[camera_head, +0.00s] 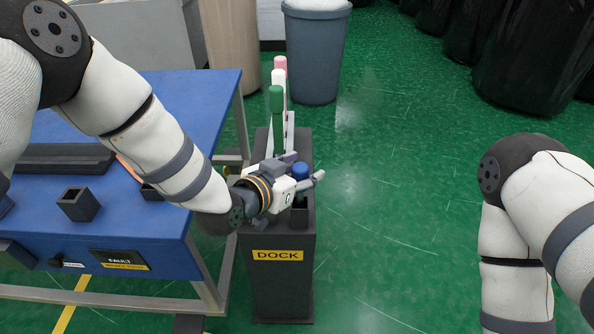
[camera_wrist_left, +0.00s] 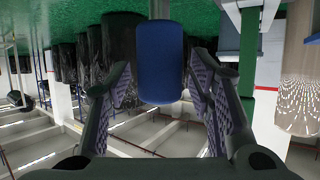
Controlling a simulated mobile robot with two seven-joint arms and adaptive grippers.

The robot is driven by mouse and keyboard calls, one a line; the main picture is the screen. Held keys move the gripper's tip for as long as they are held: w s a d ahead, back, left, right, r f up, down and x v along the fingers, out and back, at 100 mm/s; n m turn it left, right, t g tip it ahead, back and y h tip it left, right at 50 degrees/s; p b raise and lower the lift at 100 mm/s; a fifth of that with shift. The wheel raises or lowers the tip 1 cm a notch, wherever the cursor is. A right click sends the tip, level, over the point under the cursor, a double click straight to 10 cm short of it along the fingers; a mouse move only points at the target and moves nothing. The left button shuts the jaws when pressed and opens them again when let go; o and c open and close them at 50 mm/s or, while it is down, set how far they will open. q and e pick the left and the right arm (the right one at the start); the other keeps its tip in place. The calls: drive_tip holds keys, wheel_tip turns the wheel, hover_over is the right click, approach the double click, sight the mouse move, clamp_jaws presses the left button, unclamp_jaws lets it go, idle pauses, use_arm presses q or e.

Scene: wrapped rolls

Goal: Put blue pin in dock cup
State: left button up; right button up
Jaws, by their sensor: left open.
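The blue pin (camera_head: 300,170) shows its blue head over the black dock stand (camera_head: 277,285), which bears a yellow DOCK label. In the left wrist view the blue pin (camera_wrist_left: 160,62) lies between my fingers, with a visible gap on each side. My left gripper (camera_head: 305,183) is open around the pin's head at the top of the stand. A small dark square cup (camera_head: 299,216) shows at the stand's front right. The pin's lower end is hidden by the gripper, so I cannot tell whether it sits in a cup. My right gripper is out of view.
The blue table (camera_head: 180,95) at left holds a dark square cup (camera_head: 78,204). A grey bin (camera_head: 316,55) stands behind. Green floor right of the dock is clear.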

use_arm(q)
drive_tip(key=p+v, duration=0.2)
drive_tip(key=v, duration=1)
drive_tip(key=s+a+f+n+g+y, duration=0.2)
drive_tip(key=s+a+f+g, duration=0.25)
drive_tip(key=s+f, duration=0.45)
drive_tip(key=s+a+f+n+g+y, duration=0.25)
drive_tip(key=s+a+f, duration=0.25)
drive_tip(key=s+f, duration=0.35)
drive_tip(key=s+a+f+n+g+y, duration=0.1)
drive_tip(key=s+a+g, duration=0.2)
drive_tip(key=s, duration=0.6)
drive_tip(key=s+a+f+n+g+y, duration=0.1)
drive_tip(key=s+a+g+y, duration=0.1)
drive_tip(key=s, duration=0.7)
drive_tip(key=shift+a+f+n+g, duration=0.4)
drive_tip(key=shift+a+g, duration=0.1)
drive_tip(key=shift+a, duration=0.4)
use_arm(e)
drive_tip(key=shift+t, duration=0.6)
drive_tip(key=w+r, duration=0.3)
use_arm(q)
drive_tip(key=shift+s, duration=0.1)
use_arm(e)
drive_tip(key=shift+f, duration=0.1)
